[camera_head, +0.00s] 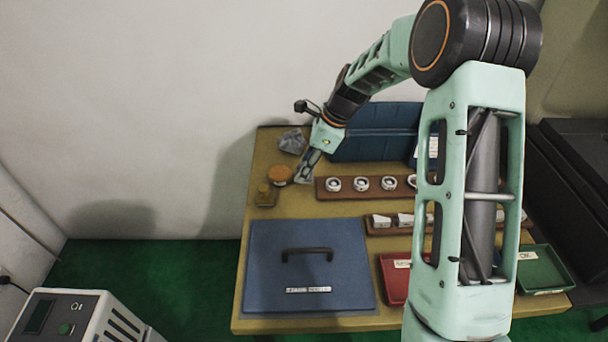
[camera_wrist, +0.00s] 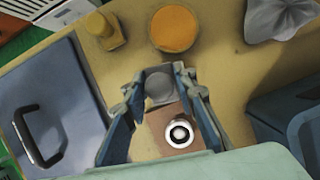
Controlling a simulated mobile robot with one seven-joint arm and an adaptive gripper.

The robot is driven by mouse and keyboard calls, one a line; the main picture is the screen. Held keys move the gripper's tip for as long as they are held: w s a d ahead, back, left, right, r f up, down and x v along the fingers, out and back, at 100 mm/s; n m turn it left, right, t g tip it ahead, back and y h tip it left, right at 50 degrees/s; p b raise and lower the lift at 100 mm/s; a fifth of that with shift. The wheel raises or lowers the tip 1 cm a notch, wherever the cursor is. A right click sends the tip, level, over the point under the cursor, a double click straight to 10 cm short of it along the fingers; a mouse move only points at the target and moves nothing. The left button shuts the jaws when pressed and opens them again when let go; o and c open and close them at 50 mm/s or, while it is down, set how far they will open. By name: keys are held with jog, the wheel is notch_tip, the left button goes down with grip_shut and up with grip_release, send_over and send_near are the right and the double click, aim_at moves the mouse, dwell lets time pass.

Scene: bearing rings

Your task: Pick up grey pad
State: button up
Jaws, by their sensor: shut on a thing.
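The grey pad (camera_wrist: 160,87) is a small, light grey block with a rounded patch on its face. It sits between the fingertips of my gripper (camera_wrist: 162,84) in the wrist view. My gripper is shut on it, with a finger on each side. In the head view my gripper (camera_head: 303,175) is low over the back left of the table, just left of the brown ring rack. The pad is hard to make out there, and I cannot tell whether it touches the table.
The brown rack (camera_head: 325,193) holds several white rings. An orange round tub (camera_head: 280,176), a small yellow bottle (camera_head: 266,196) and a crumpled grey cloth (camera_head: 293,141) stand close by. A blue bin (camera_head: 372,142) is behind; a blue lidded case (camera_head: 275,270) is in front.

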jog(key=s+d+r+p, duration=0.1)
jog(key=s+d+r, duration=0.7)
jog(key=s, duration=0.3)
jog(key=shift+p+v, duration=0.35)
jog(key=shift+v, duration=0.5)
jog(key=o, duration=0.6)
jog(key=shift+a, duration=0.1)
jog(key=c, duration=0.5)
jog(key=shift+o, duration=0.2)
